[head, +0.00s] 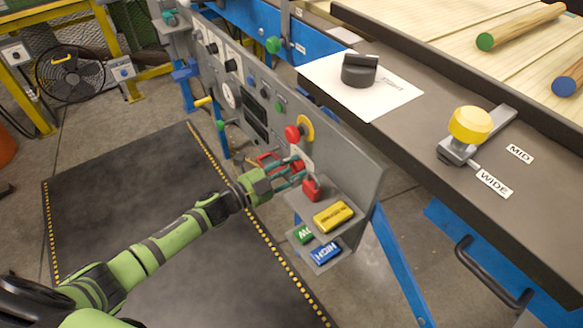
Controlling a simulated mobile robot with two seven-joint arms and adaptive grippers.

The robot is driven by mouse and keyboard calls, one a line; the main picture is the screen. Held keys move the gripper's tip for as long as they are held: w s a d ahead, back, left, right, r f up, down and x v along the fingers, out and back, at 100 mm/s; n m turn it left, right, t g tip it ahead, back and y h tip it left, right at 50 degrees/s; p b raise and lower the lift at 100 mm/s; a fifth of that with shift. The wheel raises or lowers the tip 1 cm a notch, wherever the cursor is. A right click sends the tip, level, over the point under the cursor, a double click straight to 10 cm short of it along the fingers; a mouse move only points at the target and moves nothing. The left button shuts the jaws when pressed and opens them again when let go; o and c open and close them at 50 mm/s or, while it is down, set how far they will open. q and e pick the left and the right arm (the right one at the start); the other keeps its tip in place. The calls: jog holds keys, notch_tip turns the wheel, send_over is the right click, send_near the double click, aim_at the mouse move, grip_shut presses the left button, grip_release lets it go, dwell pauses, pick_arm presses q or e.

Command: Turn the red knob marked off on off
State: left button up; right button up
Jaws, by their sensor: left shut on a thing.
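My left gripper (299,170) reaches in from the lower left to the grey control panel (345,165). Its two fingers are shut on the red knob (297,166), which is mostly hidden between them. A pale plate (306,154) shows behind the fingertips. The knob's marking and the way it points cannot be read here. My right gripper is not in view.
A red mushroom button (292,133) on a yellow ring sits just above the fingers. A dark table (440,200) overhangs at right.

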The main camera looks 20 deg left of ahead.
pick_arm(q)
jog(key=o, duration=1.1)
jog(key=shift+w+a+r, duration=0.1)
jog(key=shift+w+a, duration=0.15)
jog(key=shift+a, duration=0.1)
jog(key=shift+o, duration=0.2)
jog(key=shift+s+d, duration=0.1)
jog(key=v, duration=1.2)
